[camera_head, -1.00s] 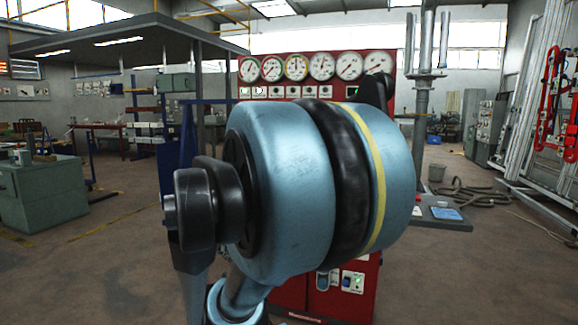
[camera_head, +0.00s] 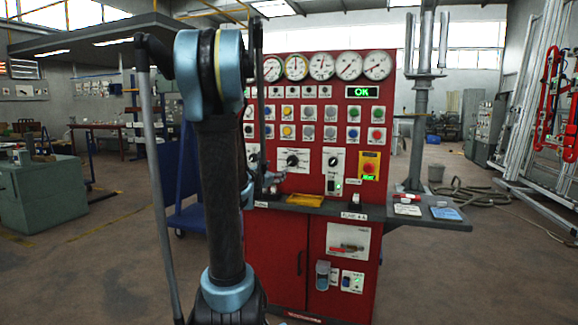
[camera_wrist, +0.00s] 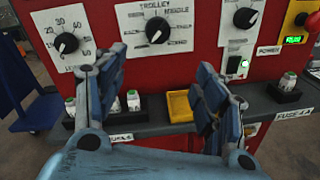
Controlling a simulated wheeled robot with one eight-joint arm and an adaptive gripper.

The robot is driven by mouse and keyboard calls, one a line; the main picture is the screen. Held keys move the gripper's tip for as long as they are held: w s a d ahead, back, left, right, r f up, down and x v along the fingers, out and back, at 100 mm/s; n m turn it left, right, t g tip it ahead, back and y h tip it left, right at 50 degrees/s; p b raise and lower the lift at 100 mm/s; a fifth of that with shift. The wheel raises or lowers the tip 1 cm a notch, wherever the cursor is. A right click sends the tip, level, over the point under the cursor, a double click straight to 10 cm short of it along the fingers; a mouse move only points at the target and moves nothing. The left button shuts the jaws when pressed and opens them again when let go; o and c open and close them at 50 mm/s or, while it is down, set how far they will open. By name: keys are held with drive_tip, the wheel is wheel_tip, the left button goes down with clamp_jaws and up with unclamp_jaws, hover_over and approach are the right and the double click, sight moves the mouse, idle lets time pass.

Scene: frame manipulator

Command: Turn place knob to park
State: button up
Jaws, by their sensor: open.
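A black knob (camera_wrist: 157,30) sits on a white dial plate in the middle of the red panel in the wrist view. The plate reads "TROLLEY" and "MIDDLE" along its top; I cannot make out its other labels. I take this for the place knob; its pointing direction is unclear. The knob also shows in the head view (camera_head: 292,160). My gripper (camera_wrist: 160,64) is open and empty, its blue fingers spread below and to either side of the knob, apart from it. In the head view my arm hides part of the panel's left side.
A numbered dial knob (camera_wrist: 66,43) is to the left, and another knob (camera_wrist: 245,18) to the right, above a green-lit switch. A dark shelf (camera_head: 320,209) juts out below, with a yellow tray (camera_wrist: 179,106) and small fuse-like pieces (camera_wrist: 288,82).

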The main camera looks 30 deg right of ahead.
sight(290, 162)
drive_tip(key=shift+n, duration=0.7)
drive_tip(key=x, duration=1.8)
drive_tip(key=shift+w+d+r, duration=0.1)
drive_tip(key=shift+w+r, duration=0.25)
drive_tip(key=shift+w, duration=0.1)
